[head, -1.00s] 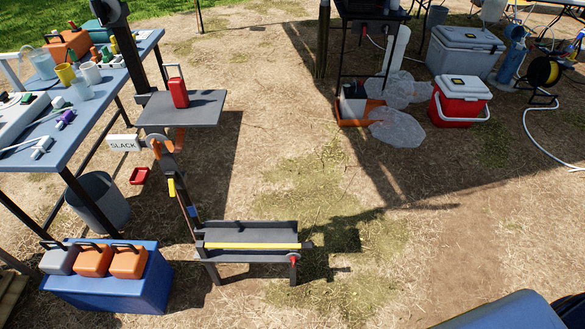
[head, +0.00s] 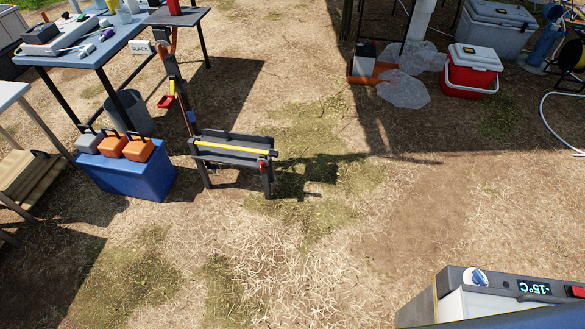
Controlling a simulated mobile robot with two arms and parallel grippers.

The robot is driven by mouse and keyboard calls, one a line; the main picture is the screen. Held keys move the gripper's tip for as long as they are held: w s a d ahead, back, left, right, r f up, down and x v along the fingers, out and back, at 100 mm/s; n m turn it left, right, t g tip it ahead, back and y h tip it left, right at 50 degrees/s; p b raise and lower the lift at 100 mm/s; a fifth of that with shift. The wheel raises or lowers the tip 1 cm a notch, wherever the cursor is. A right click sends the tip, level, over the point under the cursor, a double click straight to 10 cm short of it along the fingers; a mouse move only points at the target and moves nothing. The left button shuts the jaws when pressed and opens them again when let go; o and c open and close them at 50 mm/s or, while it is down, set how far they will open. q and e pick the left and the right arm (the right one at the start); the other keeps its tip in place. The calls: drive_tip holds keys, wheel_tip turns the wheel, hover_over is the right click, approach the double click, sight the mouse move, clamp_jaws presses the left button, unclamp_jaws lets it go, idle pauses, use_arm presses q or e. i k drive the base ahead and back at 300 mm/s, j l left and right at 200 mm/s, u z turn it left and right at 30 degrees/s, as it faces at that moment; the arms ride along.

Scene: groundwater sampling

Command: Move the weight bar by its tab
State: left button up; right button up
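A long yellow bar (head: 232,149) lies along a low dark stand (head: 236,137) left of centre in the head view; it may be the weight bar, but I cannot tell for sure. A small red part (head: 263,164) shows at the stand's right end. I cannot tell whether it is a tab on the bar. Neither of my grippers is in view.
A blue box (head: 126,177) carrying orange and grey cases stands left of the stand. A cool box with a display (head: 534,288) fills the lower right corner. A red cooler (head: 470,74) stands at the back right. Straw-covered ground is open in the middle.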

sight(272, 152)
drive_tip(key=i+u, duration=0.15)
drive_tip(key=i, duration=0.3)
drive_tip(key=i+l+u, duration=0.15)
drive_tip(key=i, duration=0.3)
drive_tip(key=i+l+u, duration=0.15)
drive_tip(key=i, duration=0.3)
